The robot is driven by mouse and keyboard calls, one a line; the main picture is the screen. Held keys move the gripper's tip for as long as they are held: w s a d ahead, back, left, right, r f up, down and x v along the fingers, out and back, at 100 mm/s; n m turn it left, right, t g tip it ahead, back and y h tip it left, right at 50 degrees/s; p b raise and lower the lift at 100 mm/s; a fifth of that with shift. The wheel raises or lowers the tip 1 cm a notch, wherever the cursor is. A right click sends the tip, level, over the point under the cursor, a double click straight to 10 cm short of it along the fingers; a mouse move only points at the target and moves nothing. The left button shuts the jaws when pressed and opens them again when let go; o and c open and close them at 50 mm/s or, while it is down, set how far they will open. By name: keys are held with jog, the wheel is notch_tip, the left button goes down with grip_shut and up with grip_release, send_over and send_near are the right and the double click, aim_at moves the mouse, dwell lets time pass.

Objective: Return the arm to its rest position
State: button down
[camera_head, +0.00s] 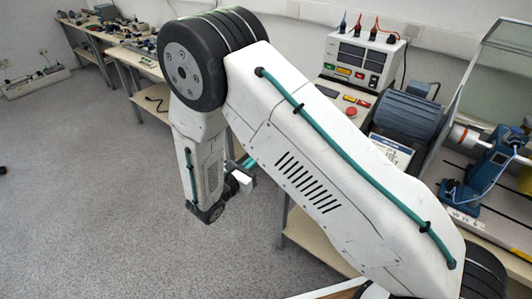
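My white arm fills the middle of the view, with a large black joint at the top and its forearm hanging down over the floor. The end of the arm, with my gripper (240,181), is partly hidden behind the forearm and upper arm. Only a small white and dark part of it shows. I cannot make out the fingers, or whether they are open or shut. I see nothing clearly held.
A control box (362,68) with buttons and cables stands behind my arm on the right. A grey motor (408,112) and a blue clamp stand (484,170) are beside it. Benches (128,62) with small items line the back left.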

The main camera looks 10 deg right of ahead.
jog(key=shift+s+a, duration=0.35)
jog(key=shift+a, duration=0.25)
jog(key=s+d+r+m+g+y, duration=0.1)
jog(key=s+d+r+m+g, duration=0.4)
jog(key=s+d+m+g, duration=0.15)
jog(key=s+d+r+m+g, duration=0.5)
jog(key=s+m+g, duration=0.1)
jog(key=s, duration=0.2)
jog(key=s+d+r+m+t+y, duration=0.1)
jog(key=s+d+r+m+y, duration=0.1)
jog(key=s+r+m+y, duration=0.4)
jog(key=s+d+r+m+t+y, duration=0.1)
jog(key=s+d+r+m+y, duration=0.2)
jog(key=s+r+m+y, duration=0.3)
jog(key=s+r+m, duration=0.1)
jog(key=s+r, duration=0.4)
jog(key=shift+d+y, duration=0.15)
jog(key=shift+y, duration=0.25)
jog(key=shift+s+d+r+m, duration=0.1)
jog(key=shift+m, duration=0.15)
